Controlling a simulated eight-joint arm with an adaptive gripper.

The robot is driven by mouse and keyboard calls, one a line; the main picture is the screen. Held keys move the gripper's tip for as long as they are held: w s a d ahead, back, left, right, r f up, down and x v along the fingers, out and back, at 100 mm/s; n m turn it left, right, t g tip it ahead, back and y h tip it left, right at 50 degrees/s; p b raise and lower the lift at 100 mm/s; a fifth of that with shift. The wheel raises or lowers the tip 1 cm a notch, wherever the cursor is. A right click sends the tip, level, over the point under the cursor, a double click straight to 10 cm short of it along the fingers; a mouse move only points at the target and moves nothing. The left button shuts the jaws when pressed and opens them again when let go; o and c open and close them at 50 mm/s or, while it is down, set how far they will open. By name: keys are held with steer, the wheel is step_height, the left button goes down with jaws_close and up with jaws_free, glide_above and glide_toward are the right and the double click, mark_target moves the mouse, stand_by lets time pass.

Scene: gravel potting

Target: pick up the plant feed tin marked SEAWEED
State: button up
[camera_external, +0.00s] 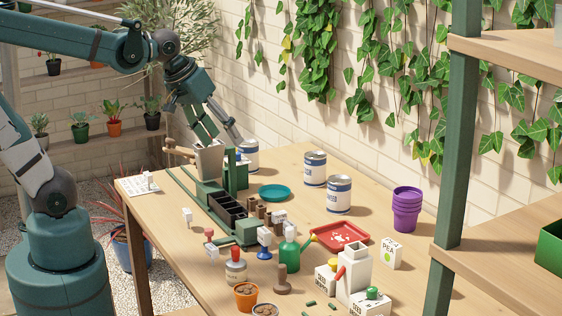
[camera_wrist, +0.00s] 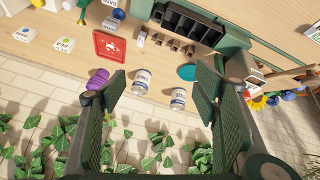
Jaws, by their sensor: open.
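Several white-and-blue tins stand on the bench, with labels too small to read, so I cannot tell which is marked SEAWEED. In the external view one tin (camera_external: 315,169) stands near the wall and a second tin (camera_external: 339,195) is in front and to its right. A third tin (camera_external: 249,154) is partly hidden by my gripper (camera_external: 226,138), which is above the far end of the bench. In the wrist view my gripper (camera_wrist: 160,80) is open and empty. Two tins, one (camera_wrist: 142,81) left and one (camera_wrist: 179,98) right, show between its fingers, apart from them.
A teal saucer (camera_external: 274,193) lies left of the two tins. A black tray (camera_external: 228,211), a red tray (camera_external: 340,236), purple pots (camera_external: 407,209) and a green watering can (camera_external: 289,255) are on the bench. A green shelf post (camera_external: 455,140) stands at the right.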

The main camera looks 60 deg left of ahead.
steer(key=w+r+n+g+p, duration=0.1)
steer(key=w+n+g+p, duration=0.15)
steer(key=w+n, duration=0.6)
steer(key=n+g+p, duration=0.2)
steer(key=n+p, duration=0.3)
steer(key=n, duration=0.2)
glide_toward(340, 179)
steer(key=s+r, duration=0.2)
steer(key=s, duration=0.4)
steer(key=w+f+n, duration=0.1)
steer(key=w+f, duration=0.1)
steer(key=f, duration=0.1)
steer(key=w+f+n+g+p, duration=0.1)
steer(key=w+f, duration=0.1)
steer(key=f, duration=0.1)
steer(key=w+f+n, duration=0.2)
steer(key=shift+w+d+f+p, duration=0.15)
steer(key=shift+w+f+p, duration=0.15)
steer(key=shift+f+p, duration=0.1)
steer(key=shift+w+f+n+g, duration=0.25)
steer(key=shift+f+n, duration=0.1)
steer(key=shift+f, duration=0.25)
steer(key=shift+f, duration=0.1)
steer(key=shift+f, duration=1.2)
steer(key=shift+f, duration=0.1)
